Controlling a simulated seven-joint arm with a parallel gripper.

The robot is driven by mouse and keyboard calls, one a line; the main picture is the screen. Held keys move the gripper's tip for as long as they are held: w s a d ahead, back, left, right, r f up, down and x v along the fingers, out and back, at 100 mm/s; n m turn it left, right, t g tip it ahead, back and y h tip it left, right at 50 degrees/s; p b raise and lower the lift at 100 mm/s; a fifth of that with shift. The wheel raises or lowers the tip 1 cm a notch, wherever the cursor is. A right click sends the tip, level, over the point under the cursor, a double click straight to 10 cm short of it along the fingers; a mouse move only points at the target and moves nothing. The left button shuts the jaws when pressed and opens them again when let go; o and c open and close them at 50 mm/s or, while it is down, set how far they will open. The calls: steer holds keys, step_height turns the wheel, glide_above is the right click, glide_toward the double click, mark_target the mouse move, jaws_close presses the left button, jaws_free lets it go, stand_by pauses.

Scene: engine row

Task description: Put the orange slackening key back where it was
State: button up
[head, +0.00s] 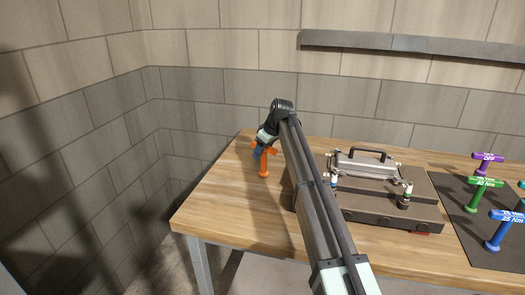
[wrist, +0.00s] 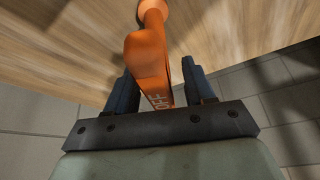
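The orange slackening key (head: 264,164) is upright at the left part of the wooden table, with its T-handle at the top. Its foot appears to be at the table top. My gripper (head: 260,150) is at its handle, reaching from above and behind. In the wrist view the orange handle (wrist: 149,65), with white lettering, lies between the two fingers of my gripper (wrist: 160,88). The fingers are apart, with a narrow gap beside the handle on the right. The handle's left side is close to the left finger; contact there cannot be told.
A grey engine block (head: 385,208) with a cover and black handle stands mid-table, partly behind my arm. A dark mat (head: 455,205) at the right bears purple (head: 486,164), green (head: 480,195) and blue (head: 498,237) T-keys. A grey shelf (head: 400,43) is on the wall. The table's left end is otherwise clear.

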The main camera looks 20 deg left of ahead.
steer(key=v, duration=1.2)
steer(key=shift+r, duration=0.1)
